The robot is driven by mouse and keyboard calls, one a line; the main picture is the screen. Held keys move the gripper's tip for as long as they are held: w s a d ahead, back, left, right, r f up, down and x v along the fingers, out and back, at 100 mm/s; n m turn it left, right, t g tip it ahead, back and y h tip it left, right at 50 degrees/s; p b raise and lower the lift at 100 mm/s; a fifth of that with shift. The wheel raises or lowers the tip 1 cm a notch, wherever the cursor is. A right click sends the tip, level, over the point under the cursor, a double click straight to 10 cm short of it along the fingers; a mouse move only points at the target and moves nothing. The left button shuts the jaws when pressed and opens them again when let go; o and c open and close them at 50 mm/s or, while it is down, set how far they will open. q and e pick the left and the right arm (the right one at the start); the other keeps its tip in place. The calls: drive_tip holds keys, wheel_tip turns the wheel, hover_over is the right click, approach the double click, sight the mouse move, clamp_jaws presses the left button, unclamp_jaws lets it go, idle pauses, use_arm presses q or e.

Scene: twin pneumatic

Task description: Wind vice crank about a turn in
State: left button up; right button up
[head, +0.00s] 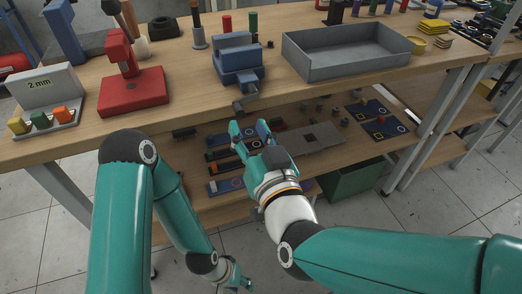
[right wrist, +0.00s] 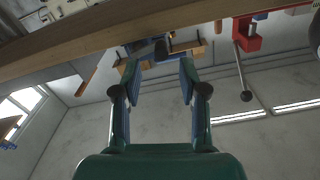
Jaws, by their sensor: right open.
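The blue vice (head: 238,66) stands at the front edge of the workbench. Its dark crank (head: 244,103) hangs out past the edge, below the vice body. My right gripper (head: 249,128) is open and empty just below the crank, its fingers pointing up toward it. In the right wrist view the open fingers (right wrist: 158,72) frame a dark part of the crank (right wrist: 160,49), which lies beyond the fingertips; I see no contact. My left gripper (head: 236,279) is low near the floor, away from the vice; its opening is unclear.
A red press (head: 132,88) and a "2 mm" block (head: 43,88) stand left of the vice on the workbench (head: 190,75). A grey tray (head: 345,66) stands to the right. A lower shelf with dark mats and small parts lies behind my right gripper.

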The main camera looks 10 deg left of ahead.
drive_tip(key=v, duration=0.6)
drive_tip(key=shift+d, duration=0.1)
